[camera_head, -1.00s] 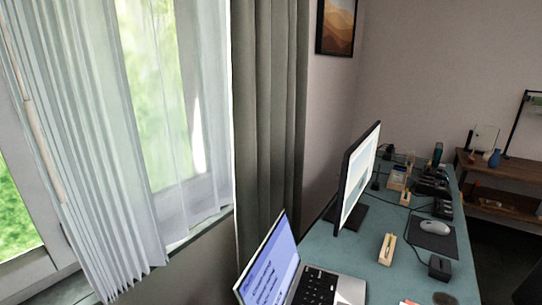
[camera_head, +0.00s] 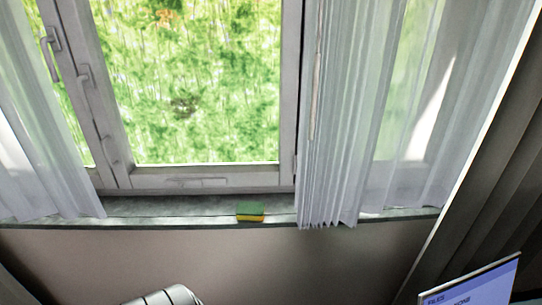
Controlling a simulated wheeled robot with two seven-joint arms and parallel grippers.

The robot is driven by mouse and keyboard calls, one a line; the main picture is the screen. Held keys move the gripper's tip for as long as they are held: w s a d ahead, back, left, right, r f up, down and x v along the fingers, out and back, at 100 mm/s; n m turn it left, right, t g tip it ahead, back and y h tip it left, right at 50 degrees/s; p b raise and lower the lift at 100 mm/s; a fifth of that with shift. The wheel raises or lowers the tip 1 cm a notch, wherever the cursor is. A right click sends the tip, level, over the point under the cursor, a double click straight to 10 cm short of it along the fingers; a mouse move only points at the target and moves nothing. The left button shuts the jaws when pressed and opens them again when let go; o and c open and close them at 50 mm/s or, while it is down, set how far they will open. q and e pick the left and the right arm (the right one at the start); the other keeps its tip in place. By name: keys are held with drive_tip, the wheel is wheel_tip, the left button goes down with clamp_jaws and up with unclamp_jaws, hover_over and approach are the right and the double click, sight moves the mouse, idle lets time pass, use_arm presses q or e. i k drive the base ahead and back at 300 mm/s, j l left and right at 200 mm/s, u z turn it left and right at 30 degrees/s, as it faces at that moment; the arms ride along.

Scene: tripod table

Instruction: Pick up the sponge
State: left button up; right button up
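The sponge (camera_head: 250,211) is a small block with a green top and a yellow lower part. It lies on the grey window sill (camera_head: 190,208), near the sill's front edge, below the closed window and left of the sheer curtain's gathered bottom. Neither of my grippers shows in the head view.
White sheer curtains (camera_head: 345,130) hang over the sill on both sides of the sponge. A dark curtain (camera_head: 475,190) hangs at the right. An open laptop (camera_head: 475,287) is at the lower right. A pale rounded object (camera_head: 165,297) shows at the bottom edge.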

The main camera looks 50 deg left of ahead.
sight(246, 211)
drive_tip(key=u, duration=1.8)
